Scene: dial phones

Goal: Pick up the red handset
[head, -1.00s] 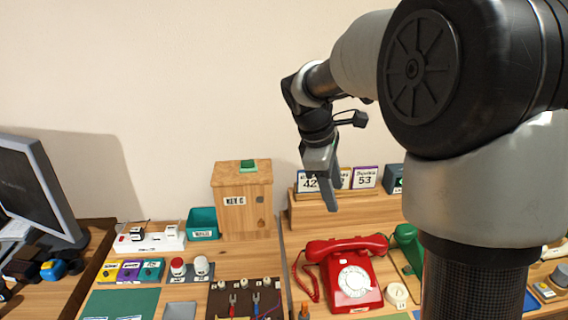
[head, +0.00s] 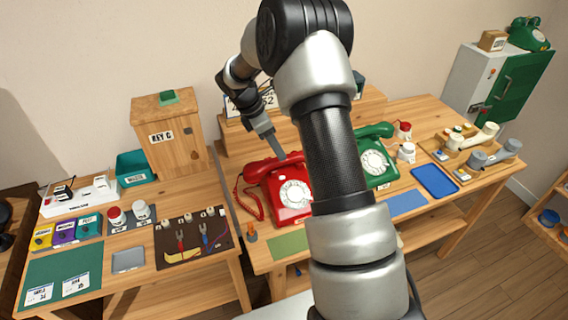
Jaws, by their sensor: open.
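The red handset (head: 262,168) lies across the top of the red dial phone (head: 292,194) on the wooden table, in the middle of the head view. Its right end is partly hidden by my arm and gripper. My gripper (head: 281,156) points down and shows just behind or above the handset, with its fingertips near the handset's middle. The gripper is open and holds nothing. I cannot tell from this view whether it touches the handset.
A green dial phone (head: 375,162) stands to the right, beyond my arm. A wooden key box (head: 172,139) stands at the left. A mat with small tools (head: 192,238) lies front left. A blue tray (head: 434,180) and a green cabinet (head: 516,88) are at the right.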

